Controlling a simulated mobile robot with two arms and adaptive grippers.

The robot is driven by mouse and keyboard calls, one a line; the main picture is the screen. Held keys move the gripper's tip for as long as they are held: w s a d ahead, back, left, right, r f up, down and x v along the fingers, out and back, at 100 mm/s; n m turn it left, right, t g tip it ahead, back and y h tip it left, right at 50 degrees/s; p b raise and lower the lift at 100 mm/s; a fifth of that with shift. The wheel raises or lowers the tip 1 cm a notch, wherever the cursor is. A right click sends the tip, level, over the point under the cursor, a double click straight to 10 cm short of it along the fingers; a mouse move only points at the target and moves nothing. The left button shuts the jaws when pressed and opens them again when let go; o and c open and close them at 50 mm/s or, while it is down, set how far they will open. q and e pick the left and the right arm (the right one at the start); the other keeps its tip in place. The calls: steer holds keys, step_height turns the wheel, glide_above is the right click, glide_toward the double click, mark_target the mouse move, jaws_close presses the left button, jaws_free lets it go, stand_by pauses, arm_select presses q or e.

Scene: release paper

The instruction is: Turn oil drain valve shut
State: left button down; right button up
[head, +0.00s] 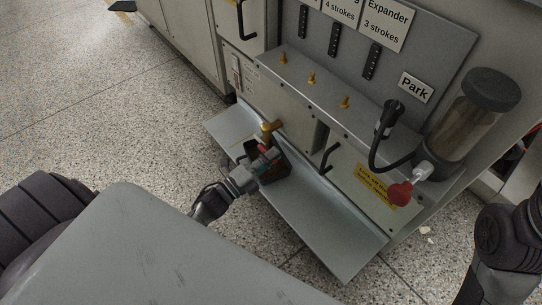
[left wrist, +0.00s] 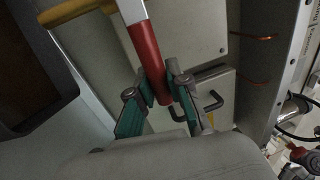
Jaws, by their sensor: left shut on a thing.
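The valve with a brass-coloured body (head: 268,128) sits low on the front of the machine in the head view. Its red lever handle (left wrist: 147,50) shows clearly in the left wrist view, with a pale metal part above the red grip. My left gripper (head: 262,165) reaches in from the left; in the left wrist view its green-padded fingers (left wrist: 160,98) are shut on the red handle near its lower end. The handle is mostly hidden by the gripper in the head view. My right gripper is out of view; only part of that arm shows at the right edge.
A dark open box (head: 276,173) stands on the grey ledge (head: 325,222) below the valve. To the right are a black bar handle (head: 329,157), a yellow label (head: 376,183), a red knob (head: 400,193) and a clear cylinder (head: 464,122). The speckled floor at left is clear.

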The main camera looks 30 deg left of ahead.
arm_select(q)
steer(key=shift+f, duration=0.15)
steer(key=c, duration=1.1)
jaws_free()
steer(key=shift+s, duration=0.1)
steer(key=v, duration=1.2)
